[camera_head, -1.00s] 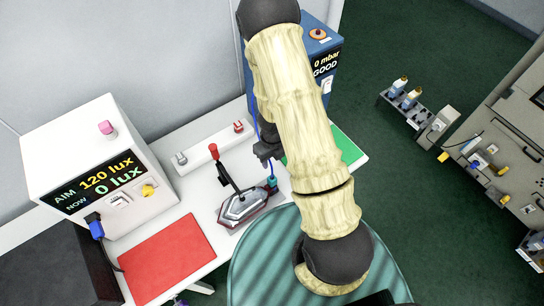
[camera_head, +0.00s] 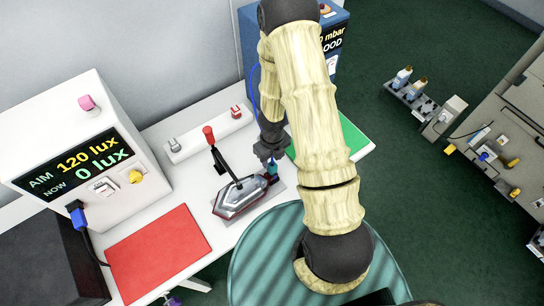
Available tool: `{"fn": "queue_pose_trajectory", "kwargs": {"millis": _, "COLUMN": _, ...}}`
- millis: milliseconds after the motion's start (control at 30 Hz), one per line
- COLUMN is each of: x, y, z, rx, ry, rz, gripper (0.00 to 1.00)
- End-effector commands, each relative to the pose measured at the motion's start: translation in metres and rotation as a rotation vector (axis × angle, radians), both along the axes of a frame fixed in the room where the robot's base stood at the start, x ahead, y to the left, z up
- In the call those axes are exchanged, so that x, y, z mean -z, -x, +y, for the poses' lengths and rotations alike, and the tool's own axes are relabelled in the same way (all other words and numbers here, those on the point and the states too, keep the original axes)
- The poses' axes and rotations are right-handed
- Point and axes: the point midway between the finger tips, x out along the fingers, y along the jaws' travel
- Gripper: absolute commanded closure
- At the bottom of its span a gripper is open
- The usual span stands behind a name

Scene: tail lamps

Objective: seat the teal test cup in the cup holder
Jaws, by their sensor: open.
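The small teal test cup (camera_head: 272,169) is at the right end of the tail lamp (camera_head: 239,198), on a grey plate on the white bench. My gripper (camera_head: 270,157) is open, pointing down directly above the cup. Its dark jaws are close to the cup's top and partly cover it. I cannot tell whether the jaws touch it or stand around it. I cannot make out the cup holder for certain; my arm hides part of the bench.
A clamp with a red-tipped lever (camera_head: 209,136) stands over the lamp, left of my gripper. Behind is a white bar with switches (camera_head: 205,137). A red mat (camera_head: 160,253) and a lux tester (camera_head: 85,150) are left. A green mat (camera_head: 352,134) and blue pressure box (camera_head: 248,35) are right.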

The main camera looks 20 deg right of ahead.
Motion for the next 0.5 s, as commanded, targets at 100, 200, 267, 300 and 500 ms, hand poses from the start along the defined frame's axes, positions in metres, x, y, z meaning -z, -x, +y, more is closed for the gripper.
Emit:
{"fn": "queue_pose_trajectory", "kwargs": {"millis": 100, "x": 0.02, "y": 0.0, "z": 0.0, "rx": 0.001, "ry": 0.0, "rz": -0.001, "gripper": 0.58}}
{"fn": "queue_pose_trajectory", "kwargs": {"millis": 200, "x": 0.036, "y": 0.0, "z": -0.001, "rx": 0.003, "ry": -0.001, "rz": 0.001, "gripper": 0.58}}
{"fn": "queue_pose_trajectory", "kwargs": {"millis": 267, "x": 0.045, "y": 0.0, "z": -0.001, "rx": 0.004, "ry": -0.002, "rz": 0.002, "gripper": 0.58}}
{"fn": "queue_pose_trajectory", "kwargs": {"millis": 300, "x": 0.051, "y": 0.0, "z": 0.0, "rx": 0.003, "ry": -0.002, "rz": 0.0, "gripper": 0.58}}
{"fn": "queue_pose_trajectory", "kwargs": {"millis": 500, "x": 0.069, "y": 0.0, "z": 0.0, "rx": 0.002, "ry": -0.001, "rz": 0.001, "gripper": 0.58}}
